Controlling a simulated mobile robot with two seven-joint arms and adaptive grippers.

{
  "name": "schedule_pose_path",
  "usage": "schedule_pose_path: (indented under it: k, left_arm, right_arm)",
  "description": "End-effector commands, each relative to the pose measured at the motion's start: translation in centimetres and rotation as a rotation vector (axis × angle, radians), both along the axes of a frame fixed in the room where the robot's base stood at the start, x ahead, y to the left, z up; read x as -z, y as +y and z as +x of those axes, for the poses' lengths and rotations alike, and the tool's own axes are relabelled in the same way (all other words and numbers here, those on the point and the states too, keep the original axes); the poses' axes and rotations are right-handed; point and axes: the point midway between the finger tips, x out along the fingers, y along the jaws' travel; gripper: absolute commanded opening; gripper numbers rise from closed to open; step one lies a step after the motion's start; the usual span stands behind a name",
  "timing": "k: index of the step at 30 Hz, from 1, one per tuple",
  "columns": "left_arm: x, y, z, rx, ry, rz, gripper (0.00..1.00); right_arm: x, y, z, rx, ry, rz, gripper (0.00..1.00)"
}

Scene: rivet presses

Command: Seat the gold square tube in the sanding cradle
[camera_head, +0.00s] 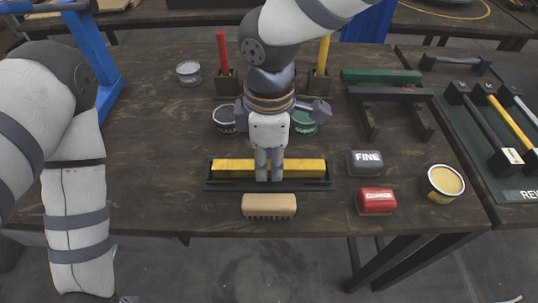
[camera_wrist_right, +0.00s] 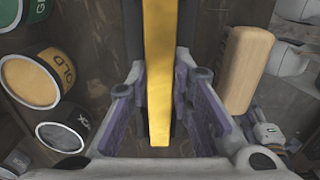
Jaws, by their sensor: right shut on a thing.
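The gold square tube (camera_head: 232,167) lies lengthwise, left to right, in line with the long black sanding cradle (camera_head: 222,186) near the front of the bench. It is at or just above the cradle; I cannot tell if it rests on the bottom. My right gripper (camera_head: 269,177) points straight down and is shut on the middle of the tube. In the right wrist view the tube (camera_wrist_right: 158,60) runs between the two fingers, with dark cradle edges beside it. My left arm hangs at the left; its gripper (camera_head: 105,298) barely shows at the bottom edge.
A wooden brush (camera_head: 269,206) lies just in front of the cradle. A grey FINE block (camera_head: 366,163), a red block (camera_head: 376,201) and an open yellow tin (camera_head: 443,184) stand to the right. Paint cans, including a black one (camera_head: 226,120), stand behind. The bench left of the cradle is clear.

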Motion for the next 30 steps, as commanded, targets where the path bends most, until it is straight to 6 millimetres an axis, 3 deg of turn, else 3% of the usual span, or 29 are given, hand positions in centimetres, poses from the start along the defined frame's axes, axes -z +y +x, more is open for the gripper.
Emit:
schedule_pose_path:
  k: [11, 12, 15, 25, 30]
  left_arm:
    - [0.0, 0.0, 0.0, 0.000, 0.001, 0.000, 0.40]
    - [0.0, 0.0, 0.0, 0.000, 0.001, 0.000, 0.40]
    - [0.0, 0.0, 0.0, 0.000, 0.001, 0.000, 0.40]
    - [0.0, 0.0, 0.0, 0.000, 0.001, 0.000, 0.40]
    - [0.0, 0.0, 0.0, 0.000, 0.000, 0.000, 0.40]
  right_arm:
    - [0.4, 0.0, 0.0, 0.000, -0.001, 0.000, 0.00]
    - [0.4, 0.0, 0.0, 0.000, -0.001, 0.000, 0.27]
    - [0.4, 0.0, 0.0, 0.000, -0.001, 0.000, 0.44]
    - [-0.1, 0.0, 0.0, 0.001, -0.002, 0.000, 0.44]
    - [-4.1, 0.0, 0.1, 0.001, -0.007, 0.003, 0.44]
